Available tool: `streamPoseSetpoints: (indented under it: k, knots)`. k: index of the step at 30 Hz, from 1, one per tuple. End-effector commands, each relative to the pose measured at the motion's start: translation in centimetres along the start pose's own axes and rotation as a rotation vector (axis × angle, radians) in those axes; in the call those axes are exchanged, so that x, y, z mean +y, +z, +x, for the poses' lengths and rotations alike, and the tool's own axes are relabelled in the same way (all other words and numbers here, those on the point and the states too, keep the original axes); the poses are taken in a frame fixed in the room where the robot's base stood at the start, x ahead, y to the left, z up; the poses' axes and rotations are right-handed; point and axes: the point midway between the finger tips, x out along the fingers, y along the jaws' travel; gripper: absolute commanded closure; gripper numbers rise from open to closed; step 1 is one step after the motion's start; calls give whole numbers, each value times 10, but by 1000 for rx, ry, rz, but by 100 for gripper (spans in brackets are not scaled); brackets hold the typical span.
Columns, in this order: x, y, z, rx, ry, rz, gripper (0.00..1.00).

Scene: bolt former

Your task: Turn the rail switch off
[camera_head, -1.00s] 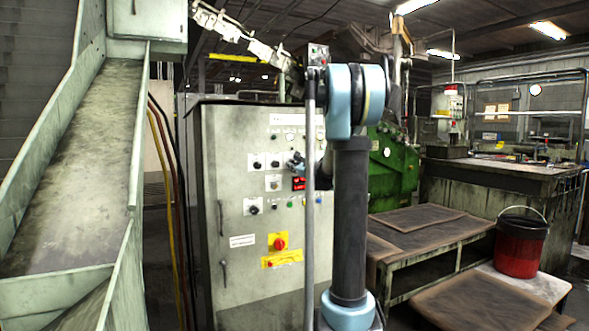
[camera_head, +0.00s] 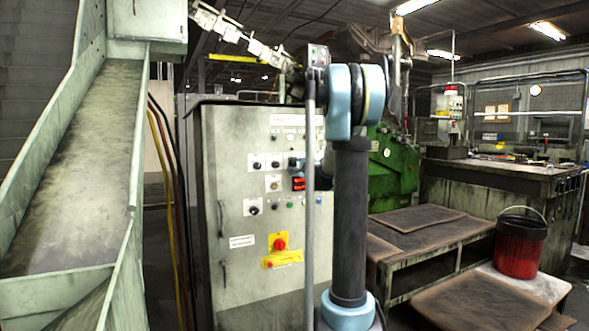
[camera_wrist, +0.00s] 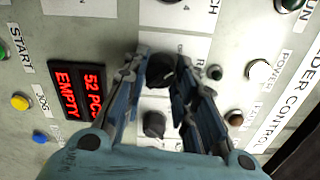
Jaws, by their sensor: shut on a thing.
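The control cabinet (camera_head: 228,205) stands left of my arm in the head view, with several knobs and buttons on its pale front. In the wrist view, a black rotary knob (camera_wrist: 160,72) sits on a white label plate between my fingertips. My gripper (camera_wrist: 162,62) is shut on this knob. The fingers hide part of the plate's lettering, and I cannot read the knob's setting. In the head view my gripper (camera_head: 294,163) is at the upper panel, small and partly hidden by my arm.
A second black knob (camera_wrist: 154,124) lies close below, between my fingers. A red display (camera_wrist: 78,90) is to the left, and a white button (camera_wrist: 258,70) to the right. A yellow-backed red stop button (camera_head: 280,244) is lower on the cabinet. A sloping chute (camera_head: 75,165) stands left.

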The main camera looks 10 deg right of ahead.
Motion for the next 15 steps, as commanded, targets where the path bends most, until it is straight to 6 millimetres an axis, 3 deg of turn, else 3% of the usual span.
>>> streamPoseSetpoints:
  k: [15]
  knots:
    - [2, 1, -1, -2, 2, -153, 98]
